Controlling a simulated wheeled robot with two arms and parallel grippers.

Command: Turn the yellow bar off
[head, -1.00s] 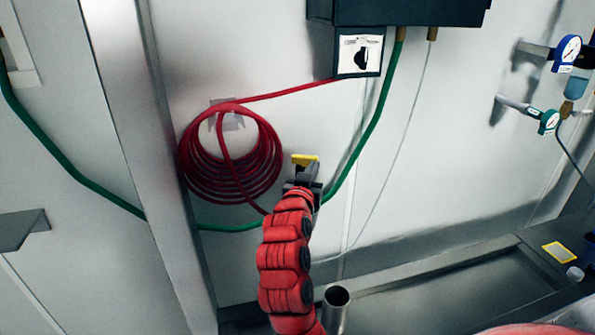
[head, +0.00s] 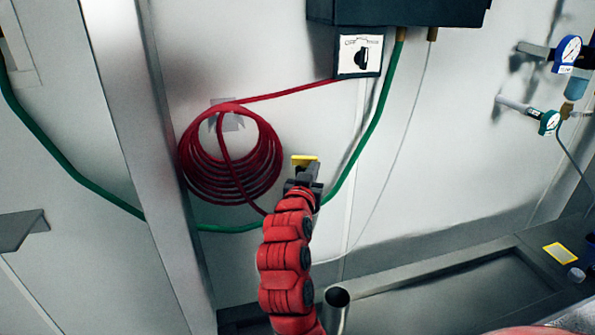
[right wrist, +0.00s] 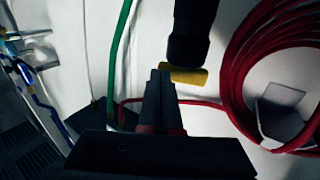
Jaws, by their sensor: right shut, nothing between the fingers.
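The yellow bar (head: 305,159) shows in the head view just above the tip of my right gripper (head: 306,172), against the white wall. In the right wrist view the yellow bar (right wrist: 187,75) lies crosswise, with a dark cylindrical part (right wrist: 193,30) in front of it. My right gripper (right wrist: 160,76) is shut and empty, its fingertips close beside the left end of the bar. I cannot tell whether they touch it. My right gripper hides part of the bar's surroundings in the head view. My left gripper is not in view.
A coiled red hose (head: 230,160) hangs on the wall to the left. A green hose (head: 372,130) runs down from a dark box (head: 400,12) with a white switch panel (head: 359,55). Gauges (head: 567,52) stick out at the far right. A metal tube (head: 337,300) stands below.

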